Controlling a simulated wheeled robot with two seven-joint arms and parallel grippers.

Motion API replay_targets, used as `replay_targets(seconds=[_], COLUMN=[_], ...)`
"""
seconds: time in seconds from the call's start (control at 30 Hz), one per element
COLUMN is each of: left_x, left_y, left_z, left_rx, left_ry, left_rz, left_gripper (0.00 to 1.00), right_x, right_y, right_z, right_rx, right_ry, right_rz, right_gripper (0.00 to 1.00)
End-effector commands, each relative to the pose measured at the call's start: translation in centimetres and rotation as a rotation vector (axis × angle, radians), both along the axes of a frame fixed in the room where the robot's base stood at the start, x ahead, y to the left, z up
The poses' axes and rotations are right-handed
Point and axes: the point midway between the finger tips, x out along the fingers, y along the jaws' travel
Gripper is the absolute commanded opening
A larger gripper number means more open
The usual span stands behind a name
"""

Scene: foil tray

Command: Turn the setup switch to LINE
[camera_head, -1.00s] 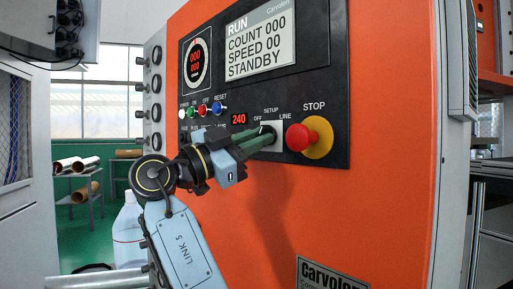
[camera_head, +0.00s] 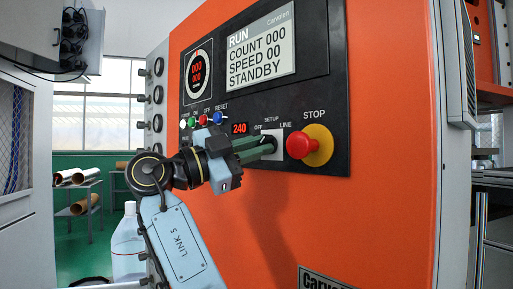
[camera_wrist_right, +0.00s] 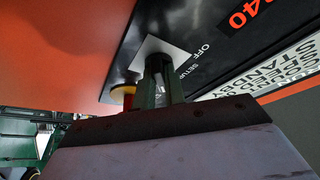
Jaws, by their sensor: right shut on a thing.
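The setup switch sits on a pale square plate (camera_head: 278,134) on the black panel, labelled OFF at left, SETUP above and LINE at right. My right gripper (camera_head: 268,146) has its green fingers shut on the switch knob. In the right wrist view the fingers (camera_wrist_right: 160,82) reach the pale plate (camera_wrist_right: 152,46), with the OFF and SETUP labels beside it. The fingers mostly hide the knob, and I cannot tell which label it points to. The screen (camera_head: 260,45) reads RUN, COUNT 000, SPEED 00, STANDBY. My left gripper is not in view.
A red STOP button (camera_head: 301,145) on a yellow base (camera_head: 321,146) is close to the right of the switch. A red 240 readout (camera_head: 240,128) and several coloured buttons are to the left. The orange cabinet front (camera_head: 370,220) below is clear.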

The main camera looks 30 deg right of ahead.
Motion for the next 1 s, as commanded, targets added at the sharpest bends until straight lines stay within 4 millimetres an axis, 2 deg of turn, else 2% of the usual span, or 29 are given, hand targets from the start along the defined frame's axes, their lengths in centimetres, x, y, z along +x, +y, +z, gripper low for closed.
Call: replay_targets(seconds=[0.07, 0.1, 0.27, 0.53, 0.67, 0.77, 1.0], left_x=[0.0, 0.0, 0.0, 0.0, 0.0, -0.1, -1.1], left_y=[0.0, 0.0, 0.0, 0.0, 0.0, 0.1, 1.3], left_z=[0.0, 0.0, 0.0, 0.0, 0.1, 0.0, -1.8], left_rx=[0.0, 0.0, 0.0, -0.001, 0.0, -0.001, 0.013], left_ry=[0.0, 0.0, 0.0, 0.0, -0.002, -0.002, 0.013], left_rz=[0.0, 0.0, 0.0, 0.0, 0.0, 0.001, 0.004], left_gripper=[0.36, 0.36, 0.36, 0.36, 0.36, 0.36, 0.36], right_x=[0.0, 0.0, 0.0, 0.0, 0.2, 0.3, 1.0], right_y=[0.1, 0.1, 0.0, 0.1, 0.9, 2.4, 7.7], right_z=[-0.3, -0.3, -0.2, -0.1, -0.3, -0.6, -2.0], right_rx=[0.005, 0.005, 0.004, 0.001, 0.001, 0.001, 0.0], right_ry=[0.0, 0.0, 0.0, 0.0, 0.001, 0.002, 0.004], right_rz=[-0.001, -0.001, -0.001, 0.0, 0.002, 0.003, 0.003], right_gripper=[0.0, 0.13, 0.34, 0.34, 0.34, 0.34, 0.34])
